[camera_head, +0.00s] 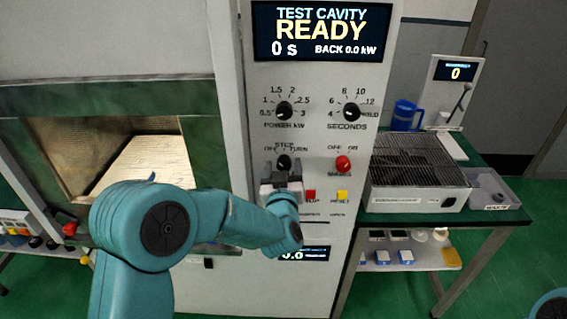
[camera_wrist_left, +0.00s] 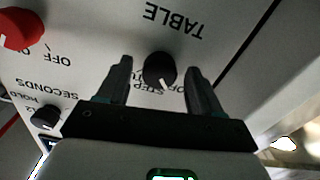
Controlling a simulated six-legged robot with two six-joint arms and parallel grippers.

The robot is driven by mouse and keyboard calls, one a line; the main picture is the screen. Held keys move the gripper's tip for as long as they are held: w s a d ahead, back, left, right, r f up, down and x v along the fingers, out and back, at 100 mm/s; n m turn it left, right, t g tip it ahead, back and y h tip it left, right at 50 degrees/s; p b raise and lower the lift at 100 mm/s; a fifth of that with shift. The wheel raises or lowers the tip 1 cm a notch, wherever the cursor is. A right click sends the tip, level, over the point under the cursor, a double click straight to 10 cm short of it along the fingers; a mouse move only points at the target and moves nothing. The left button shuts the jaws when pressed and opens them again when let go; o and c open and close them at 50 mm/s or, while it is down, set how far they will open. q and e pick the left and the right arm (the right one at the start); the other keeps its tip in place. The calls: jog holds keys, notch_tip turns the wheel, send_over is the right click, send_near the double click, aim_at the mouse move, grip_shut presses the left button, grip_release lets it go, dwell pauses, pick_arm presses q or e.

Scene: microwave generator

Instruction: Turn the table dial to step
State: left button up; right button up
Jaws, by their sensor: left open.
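The table dial (camera_head: 284,162) is a black round knob on the white control panel, with OFF, STEP and TURN marked around its top. In the left wrist view the dial (camera_wrist_left: 160,70) shows upside down below the word TABLE, with a pale pointer mark towards the OFF and STEP lettering; its exact setting is hard to tell. My left gripper (camera_head: 283,180) is just in front of and below the dial. In the left wrist view its open fingers (camera_wrist_left: 159,68) stand on either side of the dial, with gaps visible. My right gripper is not in view.
The power dial (camera_head: 284,110) and seconds dial (camera_head: 351,111) sit above. A red knob (camera_head: 343,163), a red button (camera_head: 310,196) and a yellow button (camera_head: 342,196) are close to the right. The display (camera_head: 320,32) reads READY. The open cavity (camera_head: 150,155) is left.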

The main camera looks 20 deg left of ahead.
pick_arm(q)
jog(key=shift+w, duration=0.3)
jog(key=c, duration=1.1)
jog(key=shift+m, duration=0.4)
jog(key=shift+f+m+b, duration=0.1)
jog(key=shift+m+b, duration=0.4)
jog(key=shift+b, duration=0.05)
jog(key=shift+m+b, duration=0.3)
jog(key=shift+m, duration=3.2)
